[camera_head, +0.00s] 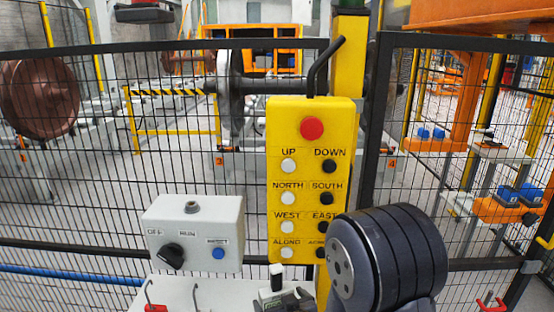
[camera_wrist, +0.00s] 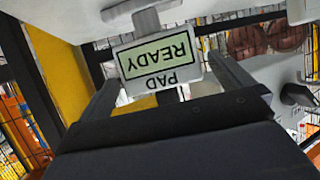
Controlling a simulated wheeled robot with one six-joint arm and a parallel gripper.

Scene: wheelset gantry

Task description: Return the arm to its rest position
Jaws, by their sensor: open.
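My gripper (camera_wrist: 165,72) is open in the wrist view, with its two grey fingers apart. A small sign reading PAD READY (camera_wrist: 160,62) shows upside down in the gap between the fingers. I cannot tell how far beyond the fingertips it is; no grip on it shows. In the head view a dark rounded joint of my arm (camera_head: 385,260) stands at the lower right, in front of the yellow pendant's lower right corner. I cannot make out the fingers in that view.
The yellow button pendant (camera_head: 312,180) with a red stop button hangs before the black mesh fence (camera_head: 80,210). A grey switch box (camera_head: 195,233) stands left of it, above a pale bench top (camera_head: 205,292). Behind the fence are a wheelset (camera_head: 230,95) and a brown wheel (camera_head: 40,100).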

